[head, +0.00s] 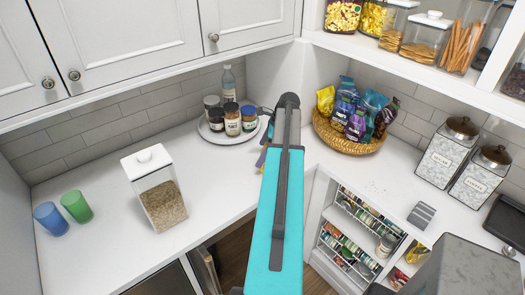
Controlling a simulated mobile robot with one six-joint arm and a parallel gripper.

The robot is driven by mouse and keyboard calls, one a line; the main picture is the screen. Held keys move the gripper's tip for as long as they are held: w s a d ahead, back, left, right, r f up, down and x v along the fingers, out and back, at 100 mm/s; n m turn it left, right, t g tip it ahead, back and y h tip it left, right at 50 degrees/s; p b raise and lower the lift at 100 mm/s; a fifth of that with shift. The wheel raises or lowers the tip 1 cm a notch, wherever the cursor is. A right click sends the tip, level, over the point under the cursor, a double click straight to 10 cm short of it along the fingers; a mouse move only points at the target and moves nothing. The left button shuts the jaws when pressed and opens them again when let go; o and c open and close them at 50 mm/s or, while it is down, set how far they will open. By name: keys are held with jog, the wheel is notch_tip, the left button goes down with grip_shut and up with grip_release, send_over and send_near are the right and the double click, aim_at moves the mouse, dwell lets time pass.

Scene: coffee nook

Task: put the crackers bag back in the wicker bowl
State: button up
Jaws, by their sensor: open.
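The wicker bowl (348,147) stands on the corner counter at upper right, filled with several upright snack bags in yellow, blue, teal and purple. I cannot read which of them, if any, is the crackers bag. A small purple and yellow edge (261,157) shows on the counter just left of my arm. It may be a bag, but my arm hides most of it. My gripper (267,115) is at the far end of my teal arm, left of the bowl and mostly hidden behind the arm. It is open, and I see nothing held in it.
A round tray (216,136) with several jars and a bottle is left of my arm. A clear canister (160,203), a green cup (76,206) and a blue cup (50,218) stand further left. Marble canisters (447,148) are at right. An upper shelf (440,85) overhangs the bowl's side.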

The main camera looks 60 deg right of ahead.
jog(key=shift+r, duration=0.15)
jog(key=b+v, duration=0.5)
jog(key=v, duration=0.7)
dwell(0.4)
dwell(0.6)
